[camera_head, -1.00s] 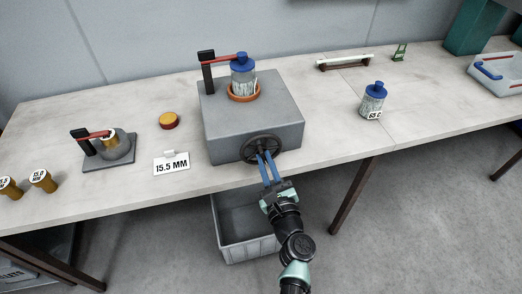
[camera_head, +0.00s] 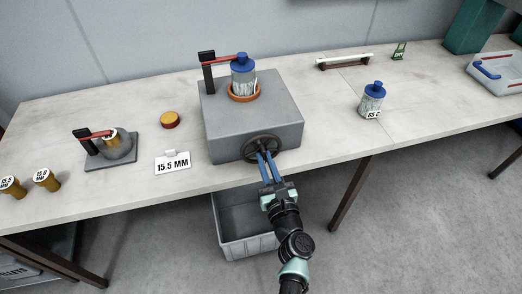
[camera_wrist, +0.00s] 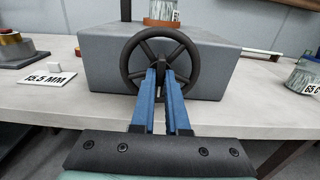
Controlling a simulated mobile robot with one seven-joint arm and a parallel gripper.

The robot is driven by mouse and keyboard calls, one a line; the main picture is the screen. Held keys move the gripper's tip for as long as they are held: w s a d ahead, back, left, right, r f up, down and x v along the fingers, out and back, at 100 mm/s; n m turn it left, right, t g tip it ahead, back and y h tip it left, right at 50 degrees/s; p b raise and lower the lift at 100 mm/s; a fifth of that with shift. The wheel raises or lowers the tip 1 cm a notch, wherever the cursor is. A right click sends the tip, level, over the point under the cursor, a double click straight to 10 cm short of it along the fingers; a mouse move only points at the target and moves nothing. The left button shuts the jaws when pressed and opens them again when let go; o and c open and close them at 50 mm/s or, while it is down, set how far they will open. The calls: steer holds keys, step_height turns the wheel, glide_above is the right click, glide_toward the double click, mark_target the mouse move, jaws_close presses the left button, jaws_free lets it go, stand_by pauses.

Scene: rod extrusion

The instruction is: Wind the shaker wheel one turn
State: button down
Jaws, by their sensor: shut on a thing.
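The shaker is a grey box (camera_head: 253,110) on the bench, with a dark spoked wheel (camera_head: 262,147) on its front face. A blue-capped jar (camera_head: 243,75) stands in an orange ring on top, with a red arm from a black post over its cap. My gripper (camera_head: 266,157) is at the wheel's front, its blue fingers pointing at it. In the wrist view the wheel (camera_wrist: 186,52) fills the centre and my fingertips (camera_wrist: 160,68) close at its lower hub, on a small part they mostly hide. The exact grip point is hard to see.
A 15.5 MM sign (camera_head: 172,166) and a red-yellow button (camera_head: 169,120) stand left of the box. A second jar (camera_head: 371,100) marked 65 C stands to the right. A grey bin (camera_head: 240,225) is below the bench edge.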

steer(key=shift+m+p, duration=0.3)
steer(key=shift+m, duration=0.6)
steer(key=shift+m+p, duration=0.45)
steer(key=shift+m, duration=0.55)
steer(key=c, duration=0.8)
jaws_free()
steer(key=shift+c, duration=0.2)
steer(key=p+v, duration=0.1)
steer(key=v, duration=1.2)
